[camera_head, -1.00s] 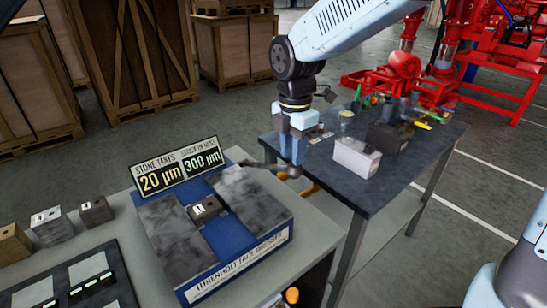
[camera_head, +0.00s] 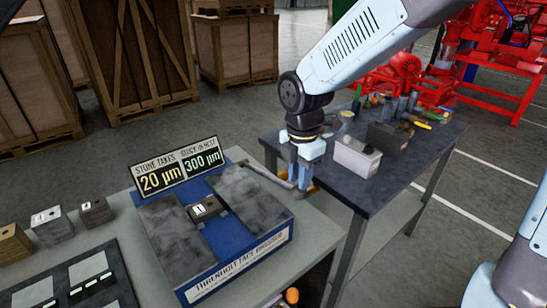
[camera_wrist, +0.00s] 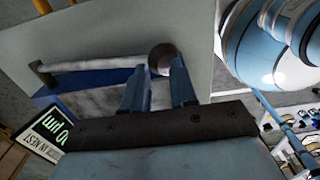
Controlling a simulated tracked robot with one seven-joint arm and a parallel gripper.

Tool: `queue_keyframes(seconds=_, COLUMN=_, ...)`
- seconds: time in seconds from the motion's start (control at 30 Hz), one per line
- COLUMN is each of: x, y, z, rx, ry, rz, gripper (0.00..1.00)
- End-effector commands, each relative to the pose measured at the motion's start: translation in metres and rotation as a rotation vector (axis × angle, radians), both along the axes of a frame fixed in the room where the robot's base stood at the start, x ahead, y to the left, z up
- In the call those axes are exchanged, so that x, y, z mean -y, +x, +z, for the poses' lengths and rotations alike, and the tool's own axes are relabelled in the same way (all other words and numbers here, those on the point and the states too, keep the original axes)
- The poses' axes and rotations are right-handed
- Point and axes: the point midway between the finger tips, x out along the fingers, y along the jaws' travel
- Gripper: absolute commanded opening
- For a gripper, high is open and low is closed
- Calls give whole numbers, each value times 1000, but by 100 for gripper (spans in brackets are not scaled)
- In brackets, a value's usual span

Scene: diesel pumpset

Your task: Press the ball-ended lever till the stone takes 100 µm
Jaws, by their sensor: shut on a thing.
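The blue face dresser (camera_head: 237,275) stands on the near bench with grey slabs on its top. A block marked 1 (camera_head: 205,208) sits between the slabs. Its display (camera_head: 175,168) reads "stone takes 20 µm" and "stock in nest 300 µm". The thin lever (camera_head: 266,174) reaches out from the dresser's back right to my gripper (camera_head: 302,186). In the wrist view the lever (camera_wrist: 95,64) ends in a dark ball (camera_wrist: 162,58) between the tips of my gripper (camera_wrist: 158,80), which is shut on it. In the head view the fingers mostly hide the ball.
Marked blocks (camera_head: 52,226) and a dark tray (camera_head: 75,283) lie left of the dresser. A dark table (camera_head: 340,185) with a white bin (camera_head: 357,157) stands close behind my gripper. Crates and red pump machinery are farther back.

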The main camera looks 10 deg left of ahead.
Motion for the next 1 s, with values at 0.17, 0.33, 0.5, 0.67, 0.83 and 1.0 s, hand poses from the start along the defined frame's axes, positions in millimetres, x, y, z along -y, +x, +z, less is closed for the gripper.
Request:
queue_keyframes(seconds=0.17, x=0, y=0, z=0, rx=1, ry=2, rz=1, gripper=21)
queue_keyframes(seconds=0.33, x=0, y=0, z=-2, rx=1, ry=1, rz=1, gripper=21)
queue_keyframes(seconds=0.5, x=2, y=-2, z=-13, rx=-2, ry=-1, rz=1, gripper=21)
queue_keyframes(seconds=0.67, x=4, y=-3, z=-24, rx=-1, ry=0, rz=1, gripper=21)
queue_keyframes(seconds=0.83, x=4, y=-2, z=-25, rx=3, ry=2, rz=-1, gripper=21)
queue_keyframes(seconds=1.0, x=1, y=0, z=-9, rx=4, ry=2, rz=0, gripper=21)
